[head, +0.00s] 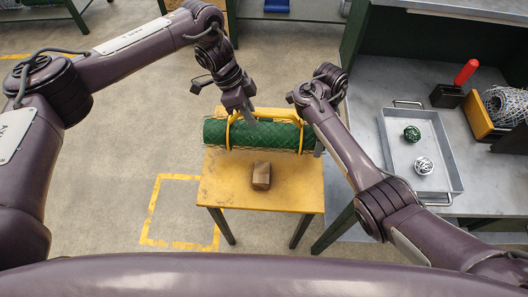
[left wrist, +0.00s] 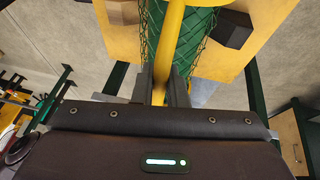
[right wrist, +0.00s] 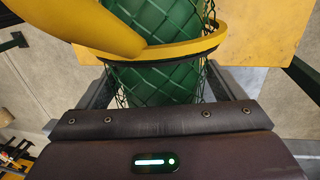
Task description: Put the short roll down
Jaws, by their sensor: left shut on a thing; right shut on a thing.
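The short roll (head: 265,136) is a green mesh roll with loose wire around it, lying crosswise at the far side of the yellow table (head: 225,195). A yellow carrier (head: 272,113) with a top bar and two hoops holds it. My left gripper (head: 245,112) is shut on the yellow bar, which runs between its fingers in the left wrist view (left wrist: 163,82). My right gripper (head: 314,142) is at the roll's right end. In the right wrist view its fingers stand on both sides of the green roll (right wrist: 155,80). I cannot tell whether the roll touches the tabletop.
A brown block (head: 261,175) sits on the table in front of the roll. To the right, a grey bench holds a tray (head: 440,183) with a green ball and a white ball, and a red-handled tool (head: 466,73). A yellow floor outline (head: 152,210) lies left of the table.

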